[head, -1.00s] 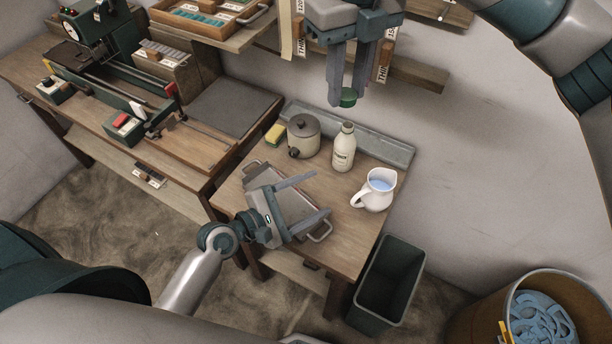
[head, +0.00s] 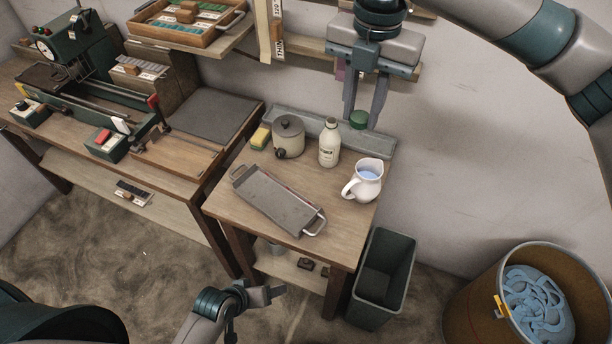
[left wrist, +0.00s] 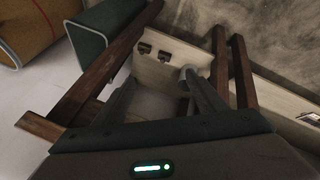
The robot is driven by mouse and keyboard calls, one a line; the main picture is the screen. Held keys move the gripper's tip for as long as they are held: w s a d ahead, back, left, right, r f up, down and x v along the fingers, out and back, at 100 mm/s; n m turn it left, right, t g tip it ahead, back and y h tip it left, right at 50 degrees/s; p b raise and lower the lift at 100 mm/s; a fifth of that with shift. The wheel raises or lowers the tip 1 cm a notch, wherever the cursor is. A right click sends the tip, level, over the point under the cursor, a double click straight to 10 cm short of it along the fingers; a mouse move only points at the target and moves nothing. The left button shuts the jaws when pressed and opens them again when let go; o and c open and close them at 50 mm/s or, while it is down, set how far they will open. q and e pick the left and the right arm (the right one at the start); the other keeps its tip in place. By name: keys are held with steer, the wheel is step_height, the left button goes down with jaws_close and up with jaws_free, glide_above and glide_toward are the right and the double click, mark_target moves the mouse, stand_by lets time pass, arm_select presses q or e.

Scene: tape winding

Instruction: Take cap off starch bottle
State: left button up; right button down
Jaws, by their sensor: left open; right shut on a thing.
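The starch bottle (head: 329,143) is cream-coloured and stands upright on the small table, its neck bare in the head view. My right gripper (head: 361,122) is shut on the green cap (head: 359,119) and holds it in the air, up and to the right of the bottle, apart from it. My left gripper (head: 266,292) is low in front of the small table in the head view. In the left wrist view its two fingers (left wrist: 155,96) are spread, with the table's lower shelf beyond them.
On the small table (head: 233,203) are a grey tray (head: 278,203), a lidded pot (head: 288,138), a yellow sponge (head: 260,138) and a white jug of blue liquid (head: 364,182). A dark bin (head: 383,279) stands right of it. A winding machine (head: 75,75) is at the left.

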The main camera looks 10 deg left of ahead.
arm_select(q)
steer(key=s+a+f+m+b, duration=0.1)
steer(key=s+f, duration=0.5)
steer(key=f, duration=0.6)
steer(key=s+a+f+m+g+y+b, duration=0.1)
steer(key=s+a+f+m+b, duration=0.1)
steer(key=s+f, duration=0.5)
steer(key=s+a+f+m+g+y+b, duration=0.1)
steer(key=s+f, duration=0.5)
steer(key=f, duration=1.1)
steer(key=m+b, duration=0.1)
steer(key=b, duration=0.1)
steer(key=shift+s+a+m+b, duration=0.2)
steer(key=shift+s+m+b, duration=0.15)
steer(key=shift+m+b, duration=0.05)
arm_select(e)
steer(key=s+d+f+m, duration=0.1)
steer(key=d+f+m, duration=0.6)
steer(key=m, duration=0.9)
steer(key=s+d+f+m, duration=0.2)
steer(key=d+f+m, duration=0.5)
steer(key=d+m, duration=0.7)
steer(key=m, duration=0.2)
steer(key=shift+s+f+m, duration=0.2)
steer(key=shift+f+m, duration=0.1)
steer(key=shift+f, duration=0.1)
arm_select(q)
steer(key=shift+f, duration=0.1)
